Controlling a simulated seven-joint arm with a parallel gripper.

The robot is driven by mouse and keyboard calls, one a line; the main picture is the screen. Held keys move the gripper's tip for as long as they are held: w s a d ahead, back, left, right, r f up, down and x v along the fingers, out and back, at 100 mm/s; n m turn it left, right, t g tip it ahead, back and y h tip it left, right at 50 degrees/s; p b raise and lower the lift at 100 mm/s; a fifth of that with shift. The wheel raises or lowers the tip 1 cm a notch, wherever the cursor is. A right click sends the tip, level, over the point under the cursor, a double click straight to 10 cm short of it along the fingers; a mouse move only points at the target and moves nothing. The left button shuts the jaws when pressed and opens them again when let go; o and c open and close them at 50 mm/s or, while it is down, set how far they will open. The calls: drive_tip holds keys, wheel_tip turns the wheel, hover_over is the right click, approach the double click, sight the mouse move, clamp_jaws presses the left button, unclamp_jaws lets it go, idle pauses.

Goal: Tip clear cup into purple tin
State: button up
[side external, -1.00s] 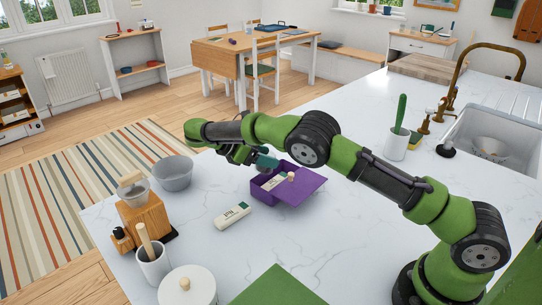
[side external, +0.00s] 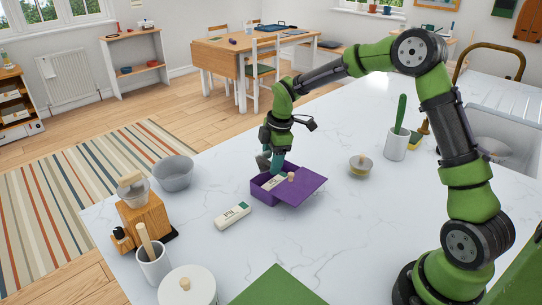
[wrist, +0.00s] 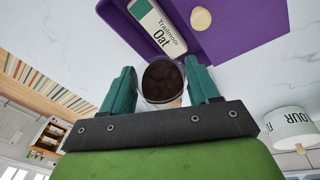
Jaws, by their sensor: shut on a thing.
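My gripper (side external: 272,158) points down at the far left edge of the purple tin (side external: 258,190). Its teal fingers (wrist: 162,80) are shut on the clear cup (wrist: 150,100), one on each side. The cup's mouth shows in the wrist view, with dark brown contents inside. In the side view the cup is small and mostly hidden by the fingers, so its exact tilt is unclear. The tin is open, and a white and green oat packet (side external: 274,183) lies in it. A purple lid (side external: 309,186) with a round wooden knob (side external: 291,176) sits at the tin's right side.
A white packet (side external: 232,215) lies in front of the tin. The counter between is clear.

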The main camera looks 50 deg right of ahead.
drive_tip(key=shift+s+d+f+t+y, duration=0.1)
drive_tip(key=shift+d+f+t+y, duration=0.2)
drive_tip(key=shift+y, duration=0.25)
drive_tip(key=shift+s+d+f+t+y, duration=0.1)
drive_tip(key=shift+d+f+t+y, duration=0.05)
drive_tip(key=shift+t+y, duration=0.35)
drive_tip(key=shift+s+d+f+t+y, duration=0.15)
drive_tip(key=shift+t+y, duration=0.15)
drive_tip(key=shift+y, duration=0.25)
drive_tip(key=shift+d+f+t+y, duration=0.15)
drive_tip(key=shift+t+y, duration=0.15)
drive_tip(key=shift+y, duration=0.2)
drive_tip(key=shift+s+d+m+t+y, duration=0.15)
drive_tip(key=shift+t+y, duration=0.2)
drive_tip(key=shift+y, duration=0.25)
drive_tip(key=shift+d+m+t+y, duration=0.15)
drive_tip(key=shift+t+y, duration=0.2)
drive_tip(key=shift+y, duration=0.25)
drive_tip(key=shift+a+r, duration=0.1)
drive_tip(key=shift+a, duration=0.05)
wheel_tip(320, 180, up, 3)
drive_tip(key=shift+f, duration=0.2)
drive_tip(key=shift+f, duration=0.1)
